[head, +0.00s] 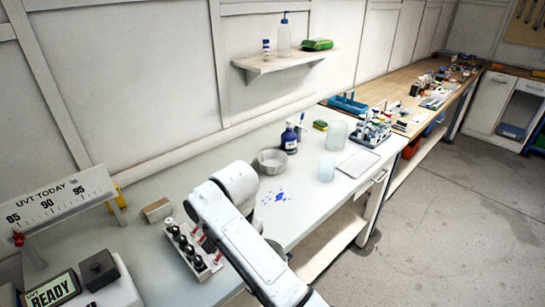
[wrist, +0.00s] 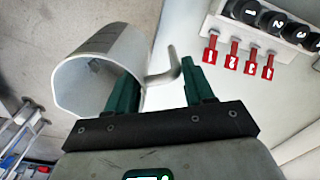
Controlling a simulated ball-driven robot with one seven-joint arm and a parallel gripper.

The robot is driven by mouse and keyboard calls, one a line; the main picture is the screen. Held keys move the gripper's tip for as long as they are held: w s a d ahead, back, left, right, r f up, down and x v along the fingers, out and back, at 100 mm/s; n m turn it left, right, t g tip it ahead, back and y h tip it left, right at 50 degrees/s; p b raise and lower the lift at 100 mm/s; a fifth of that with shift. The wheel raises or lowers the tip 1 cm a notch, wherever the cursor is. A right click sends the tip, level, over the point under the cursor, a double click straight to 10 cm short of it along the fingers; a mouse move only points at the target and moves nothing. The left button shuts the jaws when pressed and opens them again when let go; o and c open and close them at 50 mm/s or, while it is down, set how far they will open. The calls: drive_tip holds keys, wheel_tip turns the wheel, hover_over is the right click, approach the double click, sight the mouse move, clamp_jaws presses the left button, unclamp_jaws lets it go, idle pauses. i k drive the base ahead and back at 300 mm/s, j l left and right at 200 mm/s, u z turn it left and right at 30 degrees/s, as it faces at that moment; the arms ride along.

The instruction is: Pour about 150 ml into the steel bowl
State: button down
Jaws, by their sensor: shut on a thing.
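The steel bowl (head: 272,161) stands on the white bench in the head view, beyond my arm, and looks upright. In the wrist view my gripper (wrist: 163,76) has green fingers on either side of the bent handle of a pale grey jug (wrist: 88,80), and is shut on it. The jug's wide mouth shows at the left of the fingers. I cannot tell what is inside it. In the head view my arm hides the gripper and most or all of the jug. The bowl is not in the wrist view.
Blue spots (head: 280,196) mark the bench near the bowl. A dark blue bottle (head: 289,138) and two clear beakers (head: 337,136) stand beyond it. A rack of black-capped vials (head: 186,246) with red tags is left of my arm. A brown block (head: 157,210) lies nearby.

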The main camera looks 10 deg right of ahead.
sight(271, 161)
drive_tip(key=i, duration=1.95)
drive_tip(key=k+l, duration=0.1)
drive_tip(key=l, duration=0.45)
drive_tip(key=k+l+z, duration=0.1)
drive_tip(key=l, duration=0.45)
